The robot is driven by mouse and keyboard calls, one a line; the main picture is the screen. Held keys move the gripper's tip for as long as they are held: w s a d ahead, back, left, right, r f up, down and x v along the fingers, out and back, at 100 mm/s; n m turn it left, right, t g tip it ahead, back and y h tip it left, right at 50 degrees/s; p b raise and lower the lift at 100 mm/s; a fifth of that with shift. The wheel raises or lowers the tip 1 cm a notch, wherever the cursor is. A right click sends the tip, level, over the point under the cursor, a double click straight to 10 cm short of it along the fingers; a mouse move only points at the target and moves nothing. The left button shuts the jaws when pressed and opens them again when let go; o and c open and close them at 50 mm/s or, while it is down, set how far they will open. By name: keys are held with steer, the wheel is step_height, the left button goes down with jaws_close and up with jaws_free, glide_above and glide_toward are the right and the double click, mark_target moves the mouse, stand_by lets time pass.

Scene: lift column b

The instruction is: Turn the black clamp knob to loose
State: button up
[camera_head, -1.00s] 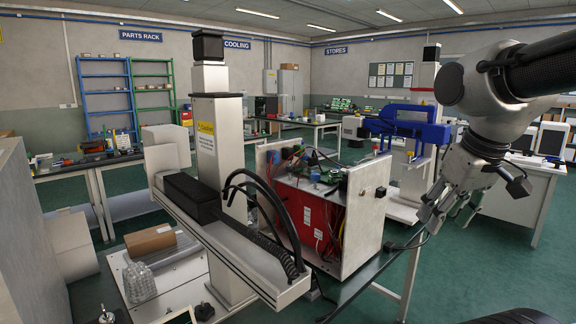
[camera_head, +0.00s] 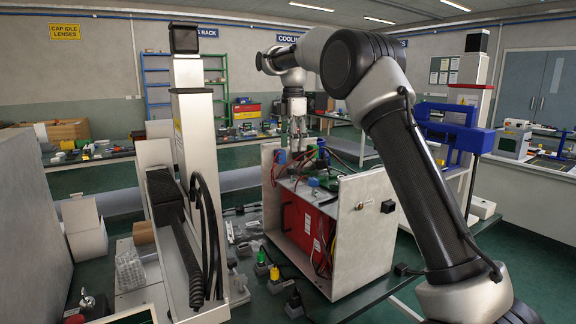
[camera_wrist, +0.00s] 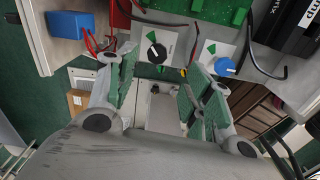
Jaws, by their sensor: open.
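A black knob (camera_wrist: 157,52) with a white pointer line sits on a white plate with a green wedge mark, in the upper middle of the wrist view. The pointer seems to lie off the wedge, toward the upper left. My gripper (camera_wrist: 166,84) is open and empty, with its fingers below and to either side of the knob, apart from it. In the head view my gripper (camera_head: 297,140) points down above the back of the open equipment box (camera_head: 362,225). The knob cannot be made out there.
A blue knob (camera_wrist: 224,67) on a similar plate stands to the right, close to the right finger. A blue block (camera_wrist: 70,24), red and black wires and a green board (camera_wrist: 205,8) lie around. A pale column (camera_head: 197,140) stands left of the box.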

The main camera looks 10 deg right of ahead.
mark_target(292, 168)
steer(key=shift+w+a+f, duration=0.2)
steer(key=shift+f, duration=0.2)
step_height(292, 168, down, 7)
steer(key=shift+f, duration=0.1)
steer(key=shift+c, duration=0.3)
steer(key=c, duration=1)
